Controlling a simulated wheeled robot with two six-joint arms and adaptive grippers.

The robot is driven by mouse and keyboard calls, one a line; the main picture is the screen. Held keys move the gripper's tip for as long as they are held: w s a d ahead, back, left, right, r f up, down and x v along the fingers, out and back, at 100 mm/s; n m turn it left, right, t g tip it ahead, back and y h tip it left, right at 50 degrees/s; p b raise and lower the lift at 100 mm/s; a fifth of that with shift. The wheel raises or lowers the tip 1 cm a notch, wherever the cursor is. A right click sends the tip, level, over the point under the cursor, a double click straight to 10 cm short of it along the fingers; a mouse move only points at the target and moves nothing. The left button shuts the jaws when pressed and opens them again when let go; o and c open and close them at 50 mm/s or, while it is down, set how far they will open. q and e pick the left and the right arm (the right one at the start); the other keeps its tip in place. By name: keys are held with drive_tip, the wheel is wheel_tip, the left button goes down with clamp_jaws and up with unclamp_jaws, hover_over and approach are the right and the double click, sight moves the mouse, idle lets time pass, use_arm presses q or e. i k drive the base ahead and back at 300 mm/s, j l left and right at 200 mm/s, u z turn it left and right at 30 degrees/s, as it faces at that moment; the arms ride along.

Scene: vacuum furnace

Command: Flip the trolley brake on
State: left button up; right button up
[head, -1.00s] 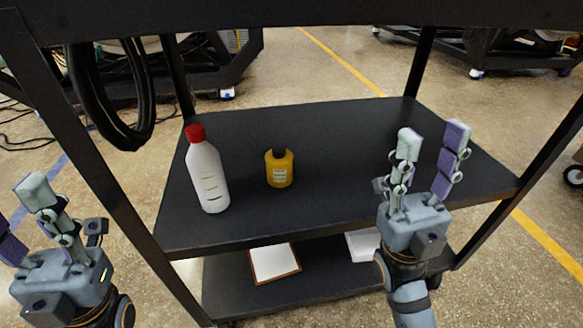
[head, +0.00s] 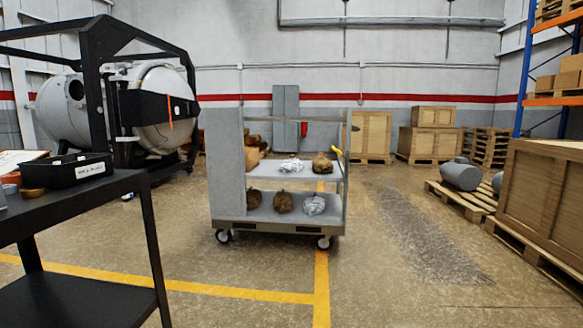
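A grey trolley (head: 228,175) stands on the floor in the middle of the head view, some distance away. It has a tall solid panel at its left, two shelves, and casters below, such as the front left one (head: 223,237) and the front right one (head: 323,243). A small yellow piece (head: 337,151) sticks out at its upper right side. I cannot tell whether this is the brake or how it is set. Brown lumps and crumpled silvery pieces lie on both shelves. Neither of my grippers is in view.
A black table (head: 75,205) with a black tray (head: 70,171) stands close at the left. The furnace (head: 160,110) is behind it. Crates (head: 545,210) and a pallet with grey cylinders (head: 460,197) stand at the right. The floor before the trolley is clear.

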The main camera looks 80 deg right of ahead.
sight(337, 151)
drive_tip(key=z, duration=2.7)
